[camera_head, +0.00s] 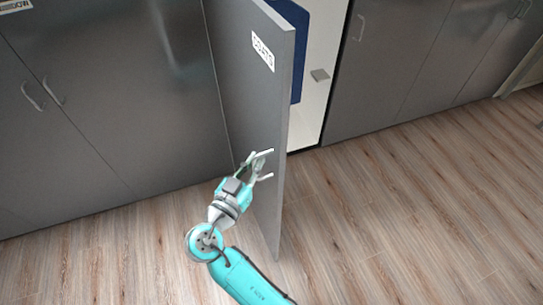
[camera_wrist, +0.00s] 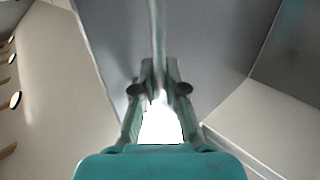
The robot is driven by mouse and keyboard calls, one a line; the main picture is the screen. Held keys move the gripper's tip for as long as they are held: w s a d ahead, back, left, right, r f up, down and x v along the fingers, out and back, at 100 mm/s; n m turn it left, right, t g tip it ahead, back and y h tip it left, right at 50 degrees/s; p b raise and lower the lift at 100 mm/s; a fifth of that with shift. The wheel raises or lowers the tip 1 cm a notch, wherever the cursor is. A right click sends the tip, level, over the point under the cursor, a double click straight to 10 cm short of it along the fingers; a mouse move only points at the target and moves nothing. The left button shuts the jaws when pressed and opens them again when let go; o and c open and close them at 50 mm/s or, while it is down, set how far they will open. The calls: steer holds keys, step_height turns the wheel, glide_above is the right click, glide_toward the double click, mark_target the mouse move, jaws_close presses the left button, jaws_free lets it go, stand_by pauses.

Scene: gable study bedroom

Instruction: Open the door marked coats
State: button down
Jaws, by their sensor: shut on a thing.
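The grey door marked coats (camera_head: 245,75) stands swung well out from the row of cupboard fronts, with its white label (camera_head: 263,52) near the top. My gripper (camera_head: 263,165) is at the door's labelled face, near its free edge. In the wrist view, my gripper (camera_wrist: 158,88) has its two fingers closed around the upright bar handle (camera_wrist: 158,35) of the door. The handle's lower part is hidden between the fingers.
Closed grey cupboards stand to the left (camera_head: 110,90) and right (camera_head: 400,70). The wood floor (camera_head: 420,220) in front is clear.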

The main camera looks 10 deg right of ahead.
steer(key=shift+s+a+m+g+h, duration=0.15)
steer(key=shift+a+m+g+h, duration=0.2)
steer(key=shift+a, duration=0.9)
steer(key=c, duration=1.2)
jaws_free()
steer(key=v, duration=1.2)
steer(key=shift+f, duration=0.1)
